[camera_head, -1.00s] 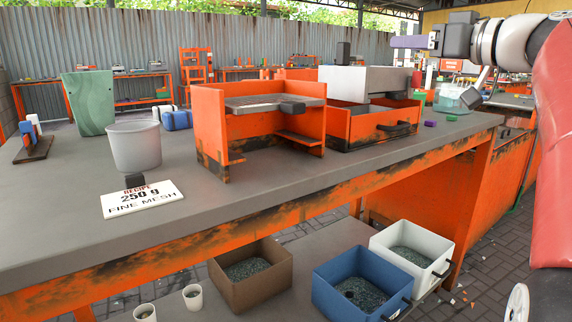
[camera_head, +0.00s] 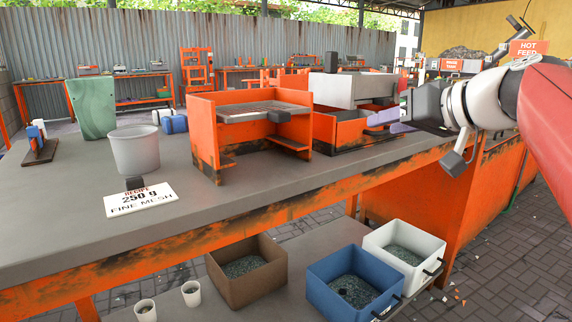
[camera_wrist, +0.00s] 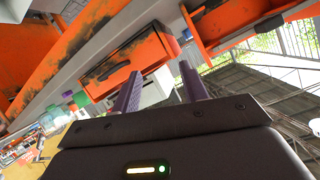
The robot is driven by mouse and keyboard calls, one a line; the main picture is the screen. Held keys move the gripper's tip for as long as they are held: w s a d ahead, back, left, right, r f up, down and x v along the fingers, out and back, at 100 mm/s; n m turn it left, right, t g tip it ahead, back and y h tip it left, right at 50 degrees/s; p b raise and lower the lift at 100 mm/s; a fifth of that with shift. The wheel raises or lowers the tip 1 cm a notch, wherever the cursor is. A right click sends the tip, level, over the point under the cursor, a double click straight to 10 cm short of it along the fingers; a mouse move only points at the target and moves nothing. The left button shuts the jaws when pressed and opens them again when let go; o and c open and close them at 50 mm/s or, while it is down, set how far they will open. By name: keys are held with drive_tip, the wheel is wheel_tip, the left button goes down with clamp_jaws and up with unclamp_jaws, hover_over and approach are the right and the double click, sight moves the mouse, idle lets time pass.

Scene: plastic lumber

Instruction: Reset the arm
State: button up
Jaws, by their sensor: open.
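My gripper (camera_head: 385,118) is at the right in the head view, in front of the orange drawer unit at the table's right end. In the wrist view its two purple-grey fingers (camera_wrist: 160,92) stand apart with nothing between them. The arm comes in from the right edge, with a red sleeve-like link. The gripper is above the table (camera_head: 75,215) near its right part; the exact gap to the drawer unit cannot be told.
An orange stand with a mesh tray (camera_head: 206,140) is left of the gripper. The orange drawer unit (camera_head: 340,133) is close behind it. A grey bucket (camera_head: 135,152) and a recipe card (camera_head: 140,200) are further left. Several bins, including a blue one (camera_head: 335,297), sit below.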

drive_tip(key=s+a+f+m+g+h+p, duration=0.1)
drive_tip(key=s+f+g+h+p, duration=0.1)
drive_tip(key=s+f, duration=0.8)
drive_tip(key=s+a+f+m+g+h+p, duration=0.1)
drive_tip(key=s+f+g+h, duration=0.3)
drive_tip(key=s+f, duration=0.7)
wheel_tip(320, 180, down, 6)
drive_tip(key=shift+s+a+f+m+h+p, duration=0.25)
drive_tip(key=shift+a+m+h+p, duration=0.1)
drive_tip(key=shift+h+p, duration=0.25)
